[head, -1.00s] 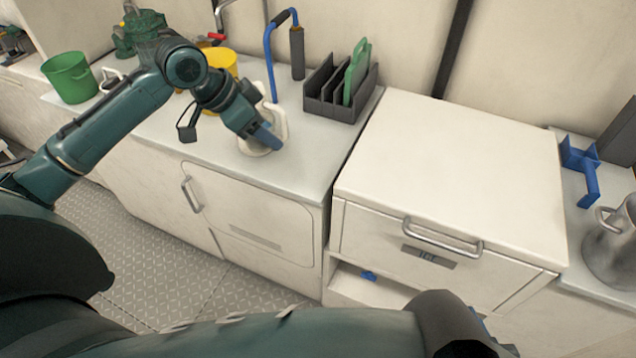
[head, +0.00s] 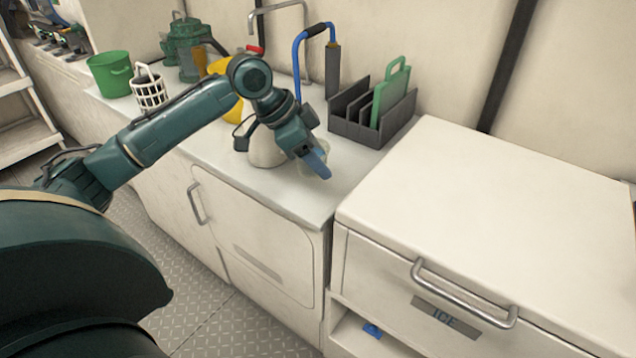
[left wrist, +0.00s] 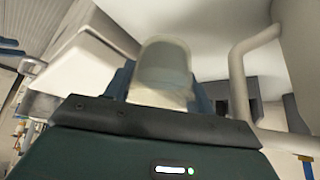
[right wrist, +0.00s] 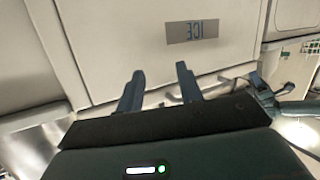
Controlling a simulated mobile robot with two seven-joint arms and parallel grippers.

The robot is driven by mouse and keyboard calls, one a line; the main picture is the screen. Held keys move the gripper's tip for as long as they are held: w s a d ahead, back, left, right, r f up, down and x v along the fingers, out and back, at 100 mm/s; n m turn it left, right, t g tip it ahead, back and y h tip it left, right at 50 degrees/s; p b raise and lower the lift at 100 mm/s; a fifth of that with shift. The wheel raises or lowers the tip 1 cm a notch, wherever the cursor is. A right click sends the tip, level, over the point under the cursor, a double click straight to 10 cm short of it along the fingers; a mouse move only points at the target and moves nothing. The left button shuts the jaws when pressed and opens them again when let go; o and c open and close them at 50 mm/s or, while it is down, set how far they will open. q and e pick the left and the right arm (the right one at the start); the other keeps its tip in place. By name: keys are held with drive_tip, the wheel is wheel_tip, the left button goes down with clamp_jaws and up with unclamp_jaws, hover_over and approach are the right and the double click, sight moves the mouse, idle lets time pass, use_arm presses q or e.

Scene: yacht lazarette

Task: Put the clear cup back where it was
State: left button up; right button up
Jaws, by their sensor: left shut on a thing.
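The clear cup (head: 318,170) is see-through and hard to make out in the head view, at the front right of the counter. In the left wrist view the cup (left wrist: 165,65) stands between the fingers. My left gripper (head: 314,158) is shut on it, low over the counter; I cannot tell whether the cup touches the top. My right gripper (right wrist: 160,85) is open and empty, in front of the ice chest front with its ICE label (right wrist: 192,32); it is out of the head view.
A white jug (head: 265,148) stands just left of my left gripper. A green bucket (head: 110,75) and white basket (head: 150,92) stand farther left. The ice chest lid (head: 490,195) is clear.

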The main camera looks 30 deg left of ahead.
sight(317, 190)
use_arm(q)
wheel_tip(317, 190, down, 4)
drive_tip(key=shift+f+b, duration=0.2)
drive_tip(key=shift+b, duration=0.55)
drive_tip(key=shift+f, duration=0.4)
use_arm(e)
drive_tip(key=shift+w+a+n+t+y, duration=0.2)
drive_tip(key=shift+n+t+y, duration=0.15)
drive_tip(key=shift+t, duration=0.25)
drive_tip(key=shift+r, duration=0.1)
use_arm(q)
drive_tip(key=o, duration=1)
drive_tip(key=shift+o, duration=0.2)
drive_tip(key=shift+r, duration=0.15)
drive_tip(key=p+v, duration=0.2)
drive_tip(key=v, duration=1)
drive_tip(key=shift+p, duration=0.4)
use_arm(e)
drive_tip(key=shift+s+d+m+g+h, duration=0.3)
drive_tip(key=shift+s+m+g+h, duration=0.15)
drive_tip(key=shift+g, duration=0.55)
use_arm(q)
drive_tip(key=shift+w, duration=0.1)
